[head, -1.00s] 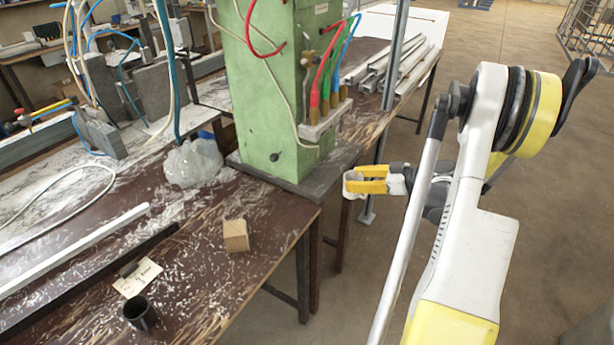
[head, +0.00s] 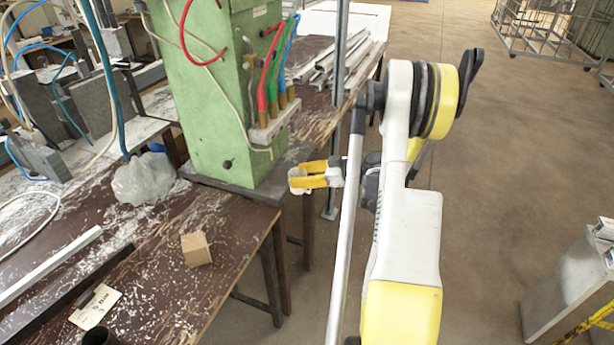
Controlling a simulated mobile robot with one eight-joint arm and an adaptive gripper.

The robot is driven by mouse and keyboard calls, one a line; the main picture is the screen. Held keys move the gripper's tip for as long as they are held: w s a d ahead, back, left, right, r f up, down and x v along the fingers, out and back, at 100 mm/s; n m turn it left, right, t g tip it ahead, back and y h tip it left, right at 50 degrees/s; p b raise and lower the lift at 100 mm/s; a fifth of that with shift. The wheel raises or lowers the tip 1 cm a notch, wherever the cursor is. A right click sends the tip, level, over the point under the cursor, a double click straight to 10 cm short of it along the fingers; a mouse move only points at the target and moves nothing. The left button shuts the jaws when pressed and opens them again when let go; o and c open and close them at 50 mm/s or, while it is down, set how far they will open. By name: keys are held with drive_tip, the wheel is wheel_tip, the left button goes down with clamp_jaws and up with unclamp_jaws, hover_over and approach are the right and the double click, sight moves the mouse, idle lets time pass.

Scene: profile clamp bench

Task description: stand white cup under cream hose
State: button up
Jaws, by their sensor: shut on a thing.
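My gripper (head: 312,181) is right of the green cabinet's base, beyond the bench edge, with its yellow fingers shut on a small white cup (head: 296,185). The fingers hide part of the cup, and its tilt is hard to tell. A cream hose (head: 221,88) runs down the face of the green cabinet (head: 205,105) and curves in below a small bracket (head: 276,122). Red, green and blue hoses (head: 286,65) with brass ends stand at that bracket. The cup is apart from the bracket, lower and to its right. Other pale hoses hang at the left.
The brown bench (head: 235,235) holds a wooden block (head: 196,249), a plastic bag (head: 143,179), a paper tag (head: 95,307) and a dark cup (head: 98,338). A metal post (head: 337,100) stands behind my gripper. A grey cabinet (head: 568,285) is at the right; open floor lies between.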

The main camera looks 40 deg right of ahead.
drive_tip(key=shift+r+x, duration=0.25)
drive_tip(key=shift+x, duration=0.95)
drive_tip(key=shift+w+a+f+b, duration=0.1)
drive_tip(key=shift+w+a+b, duration=0.25)
drive_tip(key=shift+w, duration=0.65)
drive_tip(key=shift+w+a+b, duration=0.15)
drive_tip(key=shift+w+a, duration=0.35)
drive_tip(key=shift+w, duration=0.5)
drive_tip(key=shift+w+a+f+b, duration=0.1)
drive_tip(key=shift+w+a+b, duration=0.25)
drive_tip(key=shift+w, duration=0.65)
drive_tip(key=shift+a, duration=0.1)
drive_tip(key=shift+f+b, duration=0.35)
drive_tip(key=shift+b, duration=0.15)
drive_tip(key=o, duration=1.3)
drive_tip(key=shift+s+d+b, duration=0.3)
drive_tip(key=shift+s+d, duration=0.35)
drive_tip(key=shift+s, duration=0.9)
drive_tip(key=shift+s+d+b, duration=0.3)
drive_tip(key=shift+s+d, duration=0.35)
drive_tip(key=shift+s, duration=0.9)
drive_tip(key=shift+s+d+b, duration=0.3)
drive_tip(key=shift+s+d, duration=0.3)
drive_tip(key=shift+s, duration=0.95)
